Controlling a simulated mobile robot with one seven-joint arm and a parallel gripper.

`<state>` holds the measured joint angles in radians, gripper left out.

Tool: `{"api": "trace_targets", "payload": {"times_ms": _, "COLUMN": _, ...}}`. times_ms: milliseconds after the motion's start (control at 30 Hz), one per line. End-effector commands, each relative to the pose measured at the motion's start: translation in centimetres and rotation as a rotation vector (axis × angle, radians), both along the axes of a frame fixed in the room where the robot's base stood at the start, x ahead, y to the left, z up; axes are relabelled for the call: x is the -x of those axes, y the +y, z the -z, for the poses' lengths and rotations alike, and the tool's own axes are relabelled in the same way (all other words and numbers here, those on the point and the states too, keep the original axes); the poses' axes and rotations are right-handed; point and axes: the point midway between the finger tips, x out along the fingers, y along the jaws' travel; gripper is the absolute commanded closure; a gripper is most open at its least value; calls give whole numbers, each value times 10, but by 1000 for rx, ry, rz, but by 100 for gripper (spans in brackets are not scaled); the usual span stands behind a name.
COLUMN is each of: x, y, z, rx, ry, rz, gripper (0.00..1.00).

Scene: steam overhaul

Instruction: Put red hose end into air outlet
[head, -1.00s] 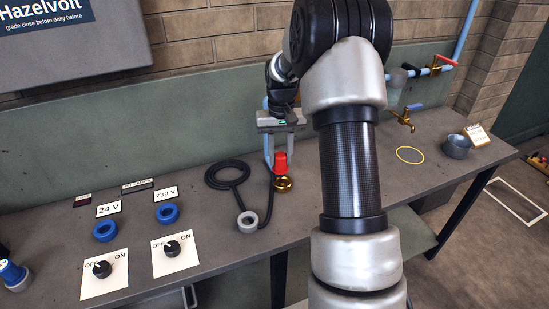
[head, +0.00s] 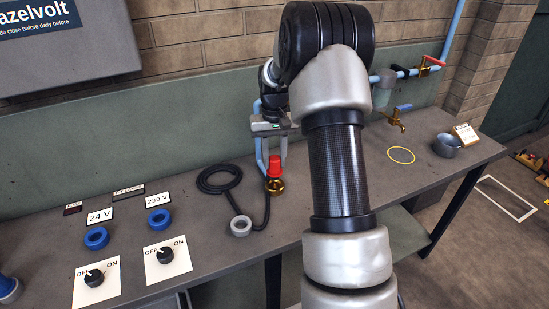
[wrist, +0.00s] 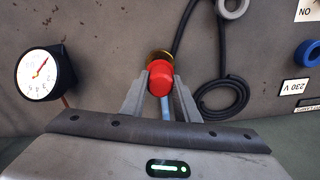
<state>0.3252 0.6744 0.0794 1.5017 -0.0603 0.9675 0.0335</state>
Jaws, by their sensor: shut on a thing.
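The red hose end (head: 274,166) is a red cap-like piece on a light blue hose (head: 261,150). My gripper (head: 273,152) is shut on it, above the bench. In the wrist view the red hose end (wrist: 160,76) sits between the two fingers of my gripper (wrist: 160,92). A brass round fitting (head: 275,186), which looks like the air outlet, is directly below the red end. It also shows just beyond the red end in the wrist view (wrist: 159,56). The red end appears upright and lined up with the brass; I cannot tell whether it is seated in it.
A black cable (head: 212,190) lies coiled left of the brass fitting, with a grey ring (head: 241,226). Blue sockets (head: 159,220) and switch plates (head: 167,258) are farther left. A gauge (wrist: 40,74) stands beside my gripper. A brass tap (head: 396,120) and grey cup (head: 447,146) are at right.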

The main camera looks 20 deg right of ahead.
Motion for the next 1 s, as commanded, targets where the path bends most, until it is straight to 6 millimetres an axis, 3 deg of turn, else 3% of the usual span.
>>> {"api": "trace_targets", "payload": {"times_ms": 1000, "x": 0, "y": 0, "z": 26, "rx": 0, "ry": 0, "rz": 0, "gripper": 99}}
